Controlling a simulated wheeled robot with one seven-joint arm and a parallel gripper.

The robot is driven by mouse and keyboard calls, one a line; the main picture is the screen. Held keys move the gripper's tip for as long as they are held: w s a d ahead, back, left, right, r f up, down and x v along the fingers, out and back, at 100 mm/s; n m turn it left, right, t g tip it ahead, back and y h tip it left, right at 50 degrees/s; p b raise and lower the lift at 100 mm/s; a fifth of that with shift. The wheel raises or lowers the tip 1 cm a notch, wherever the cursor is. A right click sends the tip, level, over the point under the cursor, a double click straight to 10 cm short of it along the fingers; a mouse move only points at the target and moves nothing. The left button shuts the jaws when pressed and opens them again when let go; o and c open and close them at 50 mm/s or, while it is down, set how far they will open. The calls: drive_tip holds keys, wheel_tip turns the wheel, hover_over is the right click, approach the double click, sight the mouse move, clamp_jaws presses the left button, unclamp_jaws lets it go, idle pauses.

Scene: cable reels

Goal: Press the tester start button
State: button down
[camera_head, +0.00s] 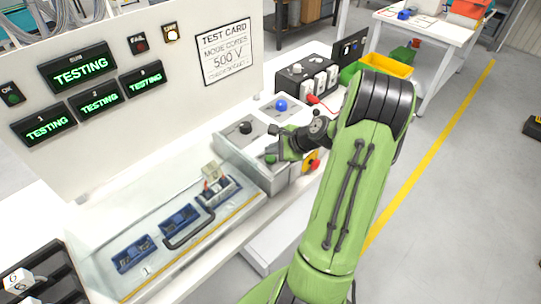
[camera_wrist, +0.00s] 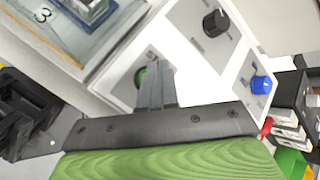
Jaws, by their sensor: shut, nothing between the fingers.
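In the head view my gripper (camera_head: 272,155) is over the box's near part. The overhead display (camera_head: 79,70) and the three numbered displays read TESTING. The orange lamp (camera_head: 171,33) is lit.
Left of the box, a clear cover with a dark handle (camera_head: 190,232) lies over several blue nests (camera_head: 179,220). A red and yellow knob (camera_head: 312,163) sits on the box's front. A socket unit (camera_head: 305,78) and a yellow bin (camera_head: 388,68) stand behind.

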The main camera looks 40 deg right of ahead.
sight(273, 160)
wheel_tip(273, 160, up, 5)
drive_tip(key=p, duration=0.5)
drive_tip(key=shift+r, duration=0.1)
drive_tip(key=shift+f, duration=0.2)
idle(0.4)
drive_tip(key=s+a+r+n+g, duration=0.1)
drive_tip(key=a+r+n+g, duration=0.1)
drive_tip(key=a+r+n, duration=0.5)
drive_tip(key=s+a+r+n+g, duration=0.1)
drive_tip(key=a+r+n+g, duration=0.3)
drive_tip(key=a, duration=0.6)
drive_tip(key=s+a+r+n+t+h, duration=0.1)
drive_tip(key=s+a+r+n, duration=0.1)
drive_tip(key=s+a+n, duration=0.2)
drive_tip(key=s+a+r+n+t+h, duration=0.1)
drive_tip(key=s+a+r+n, duration=0.2)
drive_tip(key=s+n, duration=0.6)
drive_tip(key=s+a, duration=0.2)
drive_tip(key=s, duration=0.2)
drive_tip(key=shift+t, duration=0.3)
